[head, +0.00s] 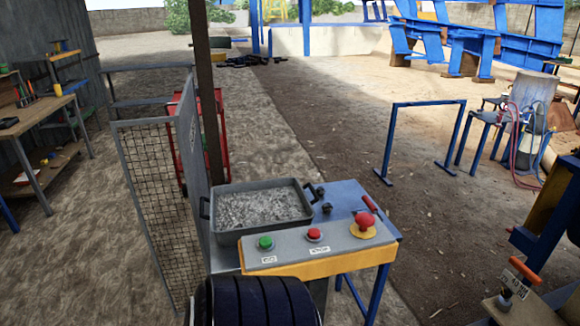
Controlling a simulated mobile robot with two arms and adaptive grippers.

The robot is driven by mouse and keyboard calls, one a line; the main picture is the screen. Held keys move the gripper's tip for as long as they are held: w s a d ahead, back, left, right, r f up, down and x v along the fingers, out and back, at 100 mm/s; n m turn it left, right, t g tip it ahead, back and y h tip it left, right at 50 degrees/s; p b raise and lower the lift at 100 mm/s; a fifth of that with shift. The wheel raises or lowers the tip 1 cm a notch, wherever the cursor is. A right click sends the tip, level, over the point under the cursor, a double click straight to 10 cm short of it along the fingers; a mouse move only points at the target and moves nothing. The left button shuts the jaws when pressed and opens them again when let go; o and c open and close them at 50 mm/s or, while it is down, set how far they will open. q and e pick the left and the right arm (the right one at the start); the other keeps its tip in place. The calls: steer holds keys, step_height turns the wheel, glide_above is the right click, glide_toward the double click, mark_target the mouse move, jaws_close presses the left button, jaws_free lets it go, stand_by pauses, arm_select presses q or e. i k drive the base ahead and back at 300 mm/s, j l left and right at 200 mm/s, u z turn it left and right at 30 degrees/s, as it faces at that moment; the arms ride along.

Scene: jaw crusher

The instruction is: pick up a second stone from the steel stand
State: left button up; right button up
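The steel stand (347,198) is a grey-topped table on blue legs, in the lower middle of the head view. Small dark lumps that look like stones (327,208) lie on its top, just right of a dark metal tray (262,234). The tray sits at the left of the stand and is filled with grey crushed gravel (258,208). Neither of my grippers shows in the head view, so I cannot see whether they hold anything.
A sloped control panel (290,252) fronts the stand, with a green GO button (265,243), a red STOP button (314,235) and a red mushroom button (364,222). A mesh guard (153,205) stands left. A black ribbed cylinder (255,303) is in front.

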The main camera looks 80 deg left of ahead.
mark_target(320, 191)
steer(key=u, duration=2.25)
